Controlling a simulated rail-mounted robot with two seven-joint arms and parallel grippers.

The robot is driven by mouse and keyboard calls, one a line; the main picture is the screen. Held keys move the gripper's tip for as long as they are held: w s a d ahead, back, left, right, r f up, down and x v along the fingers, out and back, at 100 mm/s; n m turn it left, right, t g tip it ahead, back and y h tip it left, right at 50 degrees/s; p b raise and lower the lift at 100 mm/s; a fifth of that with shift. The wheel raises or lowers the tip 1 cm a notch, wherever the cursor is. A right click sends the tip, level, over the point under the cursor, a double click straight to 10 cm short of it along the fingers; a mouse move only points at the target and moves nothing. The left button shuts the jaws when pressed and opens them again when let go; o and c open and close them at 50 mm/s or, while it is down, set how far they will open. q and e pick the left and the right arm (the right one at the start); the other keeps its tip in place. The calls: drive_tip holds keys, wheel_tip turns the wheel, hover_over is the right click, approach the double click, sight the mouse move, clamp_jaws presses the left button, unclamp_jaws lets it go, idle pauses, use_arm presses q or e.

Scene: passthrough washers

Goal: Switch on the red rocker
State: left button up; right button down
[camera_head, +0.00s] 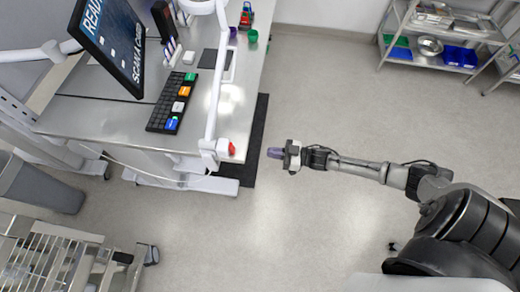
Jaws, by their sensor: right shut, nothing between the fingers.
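The red rocker (232,149) is a small red switch on the white base of a lamp or stand post at the near right corner of the metal table. My right gripper (272,153) is to the right of it, just off the table edge, pointing left at it with a clear gap. Its purple-tinted fingers are shut and empty. Whether the rocker is on or off is too small to tell. My left gripper does not show.
The metal table (110,118) holds a monitor (108,40), a black keypad (172,103) with coloured keys and small items at the back. A wire rack stands lower left, beside a grey bin (45,185). Shelves with blue bins (460,56) stand upper right. The floor between is clear.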

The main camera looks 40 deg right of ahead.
drive_tip(key=shift+v, duration=1)
